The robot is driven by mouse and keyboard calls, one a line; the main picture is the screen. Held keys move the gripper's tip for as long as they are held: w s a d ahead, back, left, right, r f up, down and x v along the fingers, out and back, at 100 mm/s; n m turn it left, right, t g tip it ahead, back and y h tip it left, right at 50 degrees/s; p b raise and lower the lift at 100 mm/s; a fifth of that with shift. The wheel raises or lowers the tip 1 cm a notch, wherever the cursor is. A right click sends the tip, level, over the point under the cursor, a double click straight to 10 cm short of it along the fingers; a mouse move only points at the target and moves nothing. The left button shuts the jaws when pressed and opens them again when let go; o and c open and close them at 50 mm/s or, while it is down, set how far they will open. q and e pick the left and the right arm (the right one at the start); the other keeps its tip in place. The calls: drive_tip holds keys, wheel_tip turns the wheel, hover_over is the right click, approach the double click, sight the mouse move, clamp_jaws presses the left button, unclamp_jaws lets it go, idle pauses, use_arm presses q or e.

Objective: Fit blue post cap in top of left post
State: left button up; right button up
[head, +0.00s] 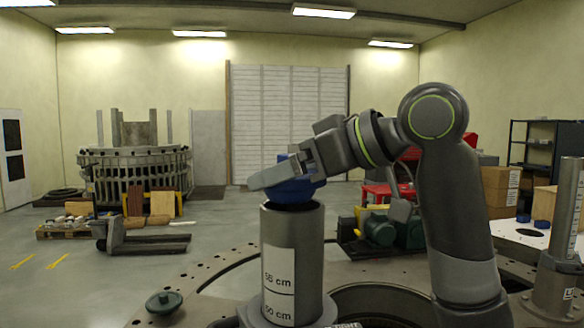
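The left post (293,235) is a grey upright cylinder with a white label on its front, marked in cm. The blue post cap (297,192) is right at its top opening. I cannot tell whether the cap's lower end is inside the post or just above it. My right gripper (277,176) reaches in from the right and is shut on the cap, with one finger across its near side, hiding part of it. My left gripper is not in view.
The left post stands on a ring plate (220,285) with holes and a dark round opening to the right. A small green knobbed lid (164,301) lies at front left. A second grey post (566,240) stands at the right edge. Blue caps (541,224) lie on a white-topped table.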

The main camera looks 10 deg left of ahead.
drive_tip(key=shift+f+b, duration=0.4)
drive_tip(key=shift+f, duration=0.45)
drive_tip(key=shift+s+d, duration=0.1)
drive_tip(key=shift+d, duration=0.1)
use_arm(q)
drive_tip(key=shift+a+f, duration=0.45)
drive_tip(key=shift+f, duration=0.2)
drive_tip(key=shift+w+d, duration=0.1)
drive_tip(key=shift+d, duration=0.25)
use_arm(e)
drive_tip(key=shift+a, duration=0.1)
use_arm(q)
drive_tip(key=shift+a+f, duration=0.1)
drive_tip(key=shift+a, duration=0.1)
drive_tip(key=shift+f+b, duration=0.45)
drive_tip(key=shift+b, duration=0.1)
use_arm(e)
drive_tip(key=shift+f, duration=0.6)
drive_tip(key=o, duration=0.8)
